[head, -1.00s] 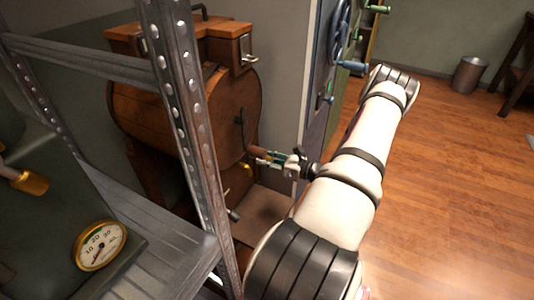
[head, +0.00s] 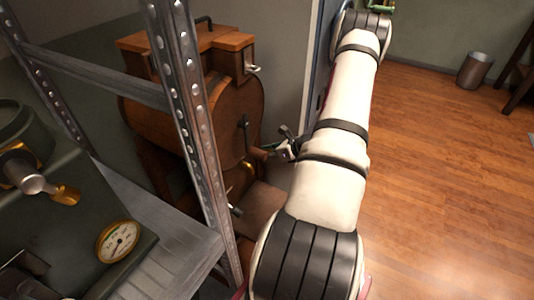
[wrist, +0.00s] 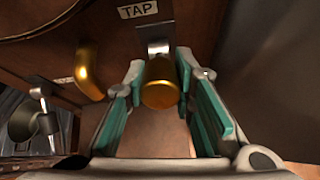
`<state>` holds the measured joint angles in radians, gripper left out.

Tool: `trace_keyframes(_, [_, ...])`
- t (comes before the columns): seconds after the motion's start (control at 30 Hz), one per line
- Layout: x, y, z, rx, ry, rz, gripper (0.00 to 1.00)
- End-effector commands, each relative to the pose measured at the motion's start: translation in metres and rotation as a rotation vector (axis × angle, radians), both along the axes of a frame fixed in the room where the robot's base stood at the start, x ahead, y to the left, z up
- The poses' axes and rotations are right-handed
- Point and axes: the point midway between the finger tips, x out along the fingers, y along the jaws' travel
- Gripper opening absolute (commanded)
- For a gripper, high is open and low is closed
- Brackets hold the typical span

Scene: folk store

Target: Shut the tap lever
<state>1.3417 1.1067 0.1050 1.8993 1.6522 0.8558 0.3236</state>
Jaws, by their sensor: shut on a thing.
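The tap lever (wrist: 160,85) has a rounded brass knob on a grey metal stem, below a "TAP" label (wrist: 138,11) in the wrist view. My gripper (wrist: 158,80) has one teal-padded finger on each side of the knob and is shut on it. A curved brass spout (wrist: 89,78) is just left of the lever. In the head view my gripper (head: 288,146) is at the right front of the brown wooden drum machine (head: 232,115), partly hidden by my arm. The lever's knob cannot be made out clearly there.
A grey metal shelf frame (head: 190,130) stands left of the arm. A round gauge (head: 118,241) is on a dark green machine (head: 50,180) at the lower left. The wooden floor (head: 440,170) on the right is clear, with a bin (head: 475,70) far back.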

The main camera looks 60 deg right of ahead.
Motion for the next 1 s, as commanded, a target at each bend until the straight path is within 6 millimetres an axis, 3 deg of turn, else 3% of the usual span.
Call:
trace_keyframes(0.3, [0.001, 0.000, 0.000, -0.002, 0.001, 0.000, 0.00])
trace_keyframes(0.33, [0.001, 0.000, 0.000, -0.002, 0.001, 0.000, 0.26])
trace_keyframes(0.4, [0.001, 0.000, 0.000, -0.002, 0.000, 0.002, 0.42])
trace_keyframes(0.43, [0.001, 0.000, 0.000, -0.002, 0.000, 0.001, 0.45])
trace_keyframes(0.77, [-0.001, 0.000, 0.001, -0.002, 0.000, 0.001, 0.45])
trace_keyframes(1.0, [-0.026, -0.003, 0.019, -0.003, 0.001, -0.001, 0.45])
